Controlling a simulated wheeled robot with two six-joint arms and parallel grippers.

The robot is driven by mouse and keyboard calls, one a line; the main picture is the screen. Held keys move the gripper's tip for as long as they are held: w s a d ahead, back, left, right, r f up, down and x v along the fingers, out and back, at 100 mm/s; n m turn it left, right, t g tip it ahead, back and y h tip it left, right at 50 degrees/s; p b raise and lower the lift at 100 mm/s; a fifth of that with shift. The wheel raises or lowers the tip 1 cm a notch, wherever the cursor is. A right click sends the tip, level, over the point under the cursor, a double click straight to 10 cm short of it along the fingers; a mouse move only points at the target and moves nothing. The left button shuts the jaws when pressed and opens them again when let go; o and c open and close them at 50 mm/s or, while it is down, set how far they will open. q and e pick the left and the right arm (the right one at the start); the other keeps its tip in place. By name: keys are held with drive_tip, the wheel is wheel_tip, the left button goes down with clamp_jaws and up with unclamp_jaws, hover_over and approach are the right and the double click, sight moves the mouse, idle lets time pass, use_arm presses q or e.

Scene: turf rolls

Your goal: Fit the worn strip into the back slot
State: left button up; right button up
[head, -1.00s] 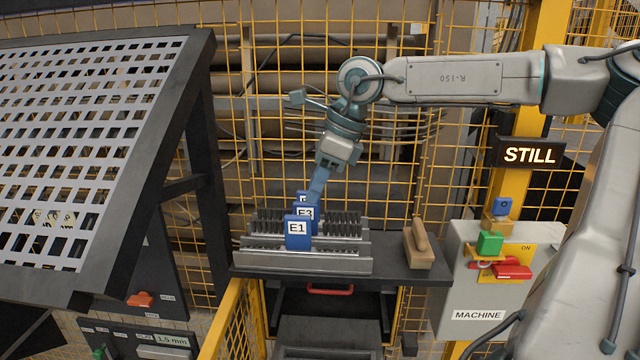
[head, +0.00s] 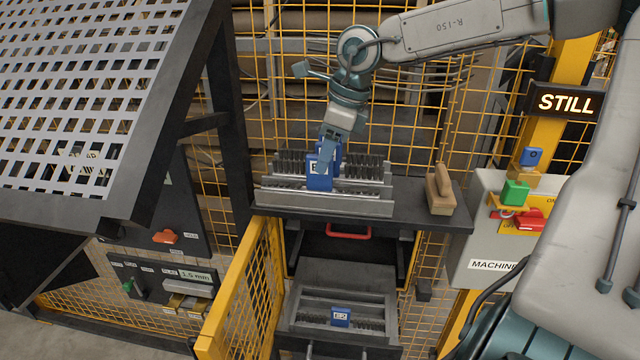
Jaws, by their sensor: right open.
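A metal rack (head: 322,206) on the dark shelf holds several dark-bristled strips with blue tags. The front strip's blue tag (head: 318,182) is partly covered by my right gripper (head: 325,160), which comes down from above with its fingers at the tag. That gripper is open; whether it touches the tag I cannot tell. Another blue tag shows just behind it. Below, a metal tray (head: 340,300) in the machine opening holds a strip with a blue tag (head: 340,316), its lettering too small to read. Which strip is the worn one I cannot tell. My left gripper is out of view.
A wooden-handled block (head: 439,190) stands on the shelf right of the rack. A grey machine box (head: 485,235) with coloured switches is further right, under a lit STILL sign (head: 565,103). A yellow mesh gate (head: 245,290) stands open left of the lower tray.

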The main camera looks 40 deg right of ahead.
sight(314, 177)
drive_tip(key=shift+w+a+f+p, duration=0.15)
drive_tip(key=shift+w+f+p, duration=0.1)
drive_tip(key=shift+p, duration=0.1)
drive_tip(key=p+x, duration=0.1)
drive_tip(key=x, duration=0.2)
drive_tip(key=shift+w+r, duration=0.1)
drive_tip(key=shift+w, duration=0.05)
drive_tip(key=shift+w+f+p, duration=0.2)
drive_tip(key=shift+f+p, duration=0.1)
drive_tip(key=shift+f, duration=0.3)
drive_tip(key=shift+s, duration=0.1)
drive_tip(key=shift+c, duration=0.3)
clamp_jaws()
